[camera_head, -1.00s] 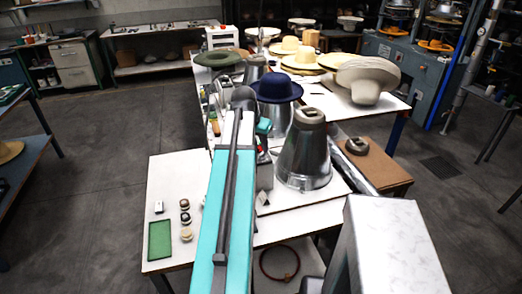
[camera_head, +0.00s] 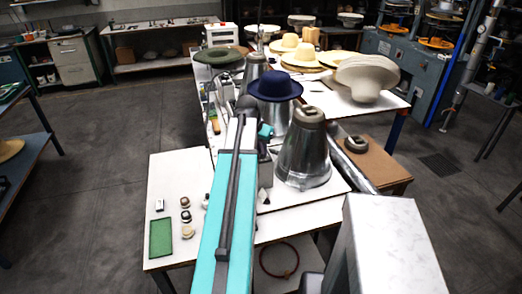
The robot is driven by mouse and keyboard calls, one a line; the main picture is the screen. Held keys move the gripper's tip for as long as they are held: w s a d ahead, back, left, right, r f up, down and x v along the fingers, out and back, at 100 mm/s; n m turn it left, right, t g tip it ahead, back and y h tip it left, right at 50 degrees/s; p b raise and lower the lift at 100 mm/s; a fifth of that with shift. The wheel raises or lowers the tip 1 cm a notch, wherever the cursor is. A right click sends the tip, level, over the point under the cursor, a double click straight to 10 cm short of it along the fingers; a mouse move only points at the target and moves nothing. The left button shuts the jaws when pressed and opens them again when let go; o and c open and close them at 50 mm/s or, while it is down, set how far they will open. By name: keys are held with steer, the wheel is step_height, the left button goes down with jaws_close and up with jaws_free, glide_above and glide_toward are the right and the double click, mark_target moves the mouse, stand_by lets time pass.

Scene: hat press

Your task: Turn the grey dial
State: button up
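On the near left part of the white table, a few small round knob-like pieces stand in a column: a dark-topped one (camera_head: 185,202), a dark-and-light one (camera_head: 186,216) and a pale one (camera_head: 188,232). They are too small to tell whether one is the grey dial. My teal arm (camera_head: 222,230) reaches forward over the table, to the right of these pieces. My gripper's fingers do not show; the arm's own links cover the space at its far end.
A green pad (camera_head: 160,238) and a small white block (camera_head: 159,205) lie at the left. A metal cone (camera_head: 303,155) stands right of my arm, with a navy hat (camera_head: 274,87) behind it. A brown board (camera_head: 375,165) lies at the right. The floor at left is clear.

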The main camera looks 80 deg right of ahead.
steer(key=shift+a+f, duration=0.1)
jaws_close()
steer(key=shift+s+n, duration=0.1)
steer(key=shift+n, duration=0.4)
steer(key=shift+s+n+t+b, duration=0.15)
steer(key=shift+n+t+b, duration=0.35)
steer(key=shift+n, duration=0.7)
steer(key=shift+s+n+t, duration=0.1)
steer(key=shift+n+t, duration=0.5)
steer(key=shift+n, duration=0.6)
steer(key=o, duration=0.5)
jaws_free()
